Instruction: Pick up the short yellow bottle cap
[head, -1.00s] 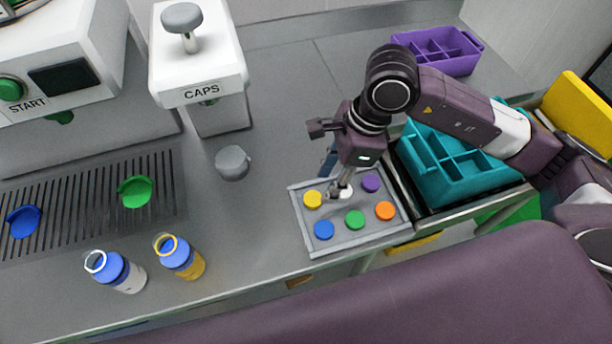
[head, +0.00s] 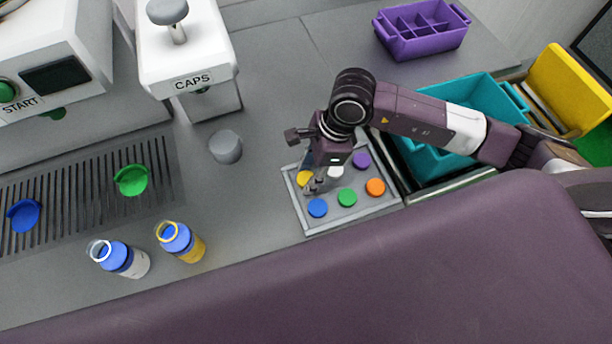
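The short yellow bottle cap (head: 304,178) lies at the left of the back row in the grey cap tray (head: 352,218). My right gripper (head: 314,186) points down over the tray, just to the right of the yellow cap, and partly covers it. I cannot tell whether its fingers touch the cap, or how far apart they are. A white cap (head: 336,172) and a purple cap (head: 361,160) are in the same row. Blue (head: 317,208), green (head: 347,198) and orange (head: 375,187) caps form the front row. My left gripper is not in view.
A teal crate (head: 437,162) stands close right of the tray, and a purple crate (head: 424,32) farther back. The CAPS machine (head: 190,50) and a grey knob (head: 225,147) are to the left. Two bottles (head: 125,260) (head: 183,243) stand near the front edge.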

